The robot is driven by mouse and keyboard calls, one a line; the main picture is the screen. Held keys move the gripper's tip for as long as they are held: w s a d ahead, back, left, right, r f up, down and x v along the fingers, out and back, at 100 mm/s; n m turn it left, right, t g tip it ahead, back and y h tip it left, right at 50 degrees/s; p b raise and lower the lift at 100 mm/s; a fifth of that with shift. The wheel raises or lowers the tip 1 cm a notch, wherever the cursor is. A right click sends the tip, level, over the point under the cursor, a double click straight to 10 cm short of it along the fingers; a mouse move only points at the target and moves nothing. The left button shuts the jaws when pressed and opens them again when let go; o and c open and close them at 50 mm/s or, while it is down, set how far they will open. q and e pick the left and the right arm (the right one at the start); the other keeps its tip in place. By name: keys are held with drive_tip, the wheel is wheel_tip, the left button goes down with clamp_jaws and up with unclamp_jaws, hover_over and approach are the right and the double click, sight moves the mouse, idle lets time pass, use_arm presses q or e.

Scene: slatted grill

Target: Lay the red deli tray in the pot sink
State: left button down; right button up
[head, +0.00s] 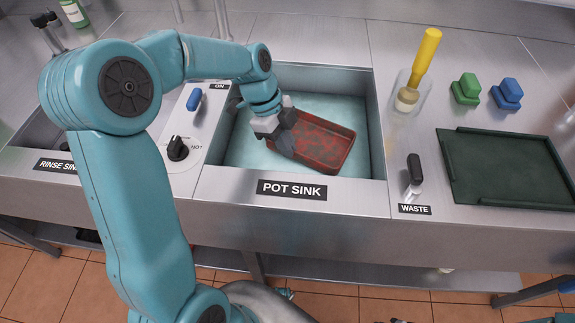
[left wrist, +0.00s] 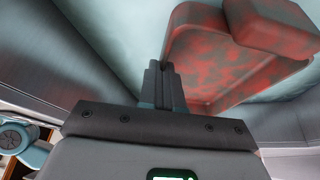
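The red deli tray (head: 325,146), dark and blotchy inside, is within the pot sink (head: 240,150), towards the right of its basin. I cannot tell whether its underside touches the bottom. My left gripper (head: 284,134) reaches down into the sink at the tray's left side. In the left wrist view its fingers (left wrist: 163,85) are close together at the edge of the tray (left wrist: 215,60), and appear shut on its rim. The gripper hides part of the tray's left end. My right gripper is not in view.
A control panel with a black knob (head: 178,148) and blue switch (head: 194,99) is left of the sink. On the right are a yellow-handled brush (head: 425,55) in a clear holder, green (head: 466,89) and blue (head: 507,94) pieces, and a dark green tray (head: 510,168).

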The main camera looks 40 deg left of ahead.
use_arm(q)
wheel_tip(320, 180, down, 8)
drive_tip(key=shift+b, duration=0.3)
drive_tip(key=shift+f, duration=0.15)
drive_tip(key=c, duration=1.3)
unclamp_jaws()
drive_tip(key=shift+c, duration=0.2)
drive_tip(key=shift+r, duration=0.35)
drive_tip(key=p+v, duration=0.4)
drive_tip(key=v, duration=0.3)
drive_tip(key=shift+s+a+r, duration=0.1)
